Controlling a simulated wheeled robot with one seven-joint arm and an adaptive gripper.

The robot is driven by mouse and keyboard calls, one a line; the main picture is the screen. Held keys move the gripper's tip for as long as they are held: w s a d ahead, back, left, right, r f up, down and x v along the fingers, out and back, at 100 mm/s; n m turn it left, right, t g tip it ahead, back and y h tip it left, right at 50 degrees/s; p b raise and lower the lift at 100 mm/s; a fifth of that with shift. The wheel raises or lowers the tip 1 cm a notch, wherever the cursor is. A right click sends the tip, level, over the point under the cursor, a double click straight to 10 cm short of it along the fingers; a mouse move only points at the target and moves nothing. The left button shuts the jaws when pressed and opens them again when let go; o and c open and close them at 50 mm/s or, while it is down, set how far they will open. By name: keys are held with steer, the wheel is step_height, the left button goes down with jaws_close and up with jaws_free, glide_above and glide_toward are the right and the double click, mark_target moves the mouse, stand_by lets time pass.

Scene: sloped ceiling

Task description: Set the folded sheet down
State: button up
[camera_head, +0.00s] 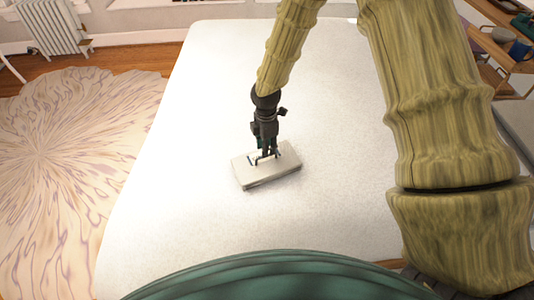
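The folded sheet (282,169) is a flat, pale grey-white rectangular bundle, lying slightly turned over the white bed surface (200,210). A thin dark edge shows along its front side. I cannot tell whether it rests on the bed or hangs just above it. My gripper (266,158) points down over the middle of the sheet, with its dark fingertips at the sheet's top face. The fingers are too small to tell whether they pinch the cloth or stand apart on it.
The bed is bare around the sheet on all sides. A pale patterned rug (70,150) lies on the floor at the left, with a white radiator (50,27) behind it. At the right, a wooden shelf (492,75) holds a blue mug (519,49).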

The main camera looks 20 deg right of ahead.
step_height(320, 180, up, 7)
steer(key=b, duration=0.1)
stand_by(0.3)
